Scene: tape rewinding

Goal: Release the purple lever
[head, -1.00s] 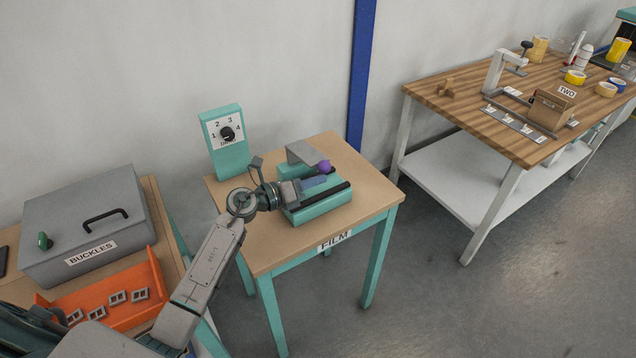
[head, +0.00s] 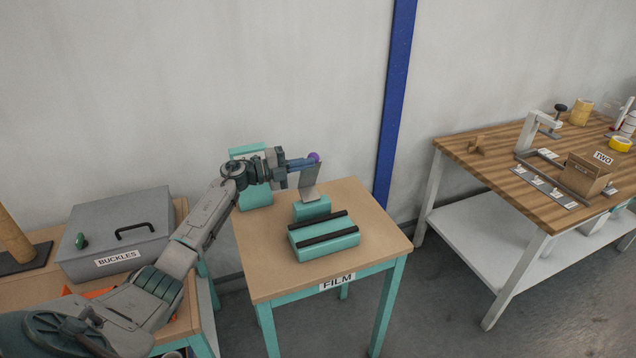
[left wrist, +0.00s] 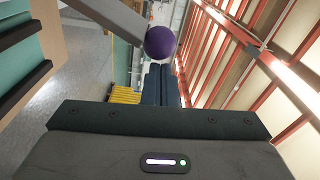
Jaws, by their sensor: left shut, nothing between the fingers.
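The purple lever knob (head: 314,157) is at the top of a grey plate (head: 309,182) that now stands steeply up from the teal device (head: 324,238) on the FILM table. My left gripper (head: 312,162) is shut and empty, its fingertips right at the knob. In the left wrist view the purple knob (left wrist: 161,42) is just beyond the tips of the shut fingers (left wrist: 160,85), with the grey lever arm reaching it from the upper left. Whether the fingertips touch the knob I cannot tell. My right gripper is not in view.
A teal dial box (head: 256,196) stands behind my left arm on the FILM table (head: 375,236). A grey BUCKLES box (head: 115,232) is on the table at left. A wooden table (head: 500,170) with several items is at right. The FILM table's front right is clear.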

